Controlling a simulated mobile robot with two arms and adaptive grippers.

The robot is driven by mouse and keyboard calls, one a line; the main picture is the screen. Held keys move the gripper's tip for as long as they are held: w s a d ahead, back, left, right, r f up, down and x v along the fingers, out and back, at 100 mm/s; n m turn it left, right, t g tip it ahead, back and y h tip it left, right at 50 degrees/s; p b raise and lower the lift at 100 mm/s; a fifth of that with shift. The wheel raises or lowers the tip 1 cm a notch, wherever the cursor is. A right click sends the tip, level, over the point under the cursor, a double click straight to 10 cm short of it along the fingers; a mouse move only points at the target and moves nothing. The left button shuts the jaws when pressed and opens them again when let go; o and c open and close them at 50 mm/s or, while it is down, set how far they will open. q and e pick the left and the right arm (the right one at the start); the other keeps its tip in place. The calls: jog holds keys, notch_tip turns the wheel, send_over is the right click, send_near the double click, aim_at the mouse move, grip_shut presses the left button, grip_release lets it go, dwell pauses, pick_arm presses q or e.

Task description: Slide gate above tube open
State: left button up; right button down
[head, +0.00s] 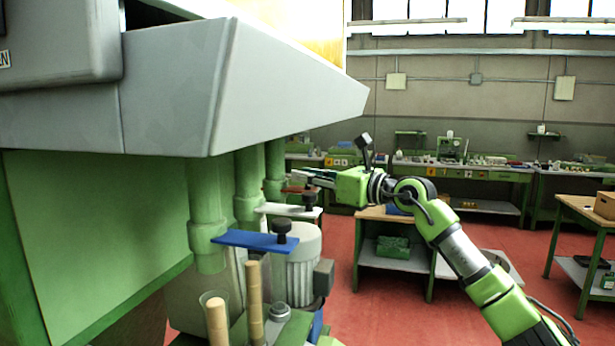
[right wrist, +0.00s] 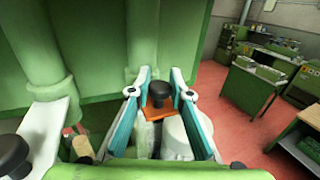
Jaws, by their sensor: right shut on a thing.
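My right gripper (head: 300,176) reaches in from the right to the green machine's row of vertical tubes. In the right wrist view its fingers (right wrist: 161,76) are shut on the black knob (right wrist: 158,93) of the orange gate (right wrist: 160,110). That gate is under the farthest tube (head: 274,165) and shows only as a thin reddish strip in the head view. Nearer are a white gate (head: 283,210) with a black knob and a blue gate (head: 240,239) with a black knob, each at its own green tube. The white gate also shows in the right wrist view (right wrist: 48,125). My left gripper is not seen.
Cork stacks (head: 254,300) stand below the tubes, one in a clear tube (head: 217,318). A grey motor (head: 297,265) sits below the gates. The grey hopper (head: 230,85) overhangs from above. Red floor with benches (head: 385,216) lies to the right.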

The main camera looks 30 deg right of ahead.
jog(key=s+d+b, duration=0.3)
jog(key=shift+s, duration=0.2)
jog(key=c, duration=1.9)
grip_release()
jog(key=shift+o, duration=0.4)
jog(key=shift+s+d, duration=0.2)
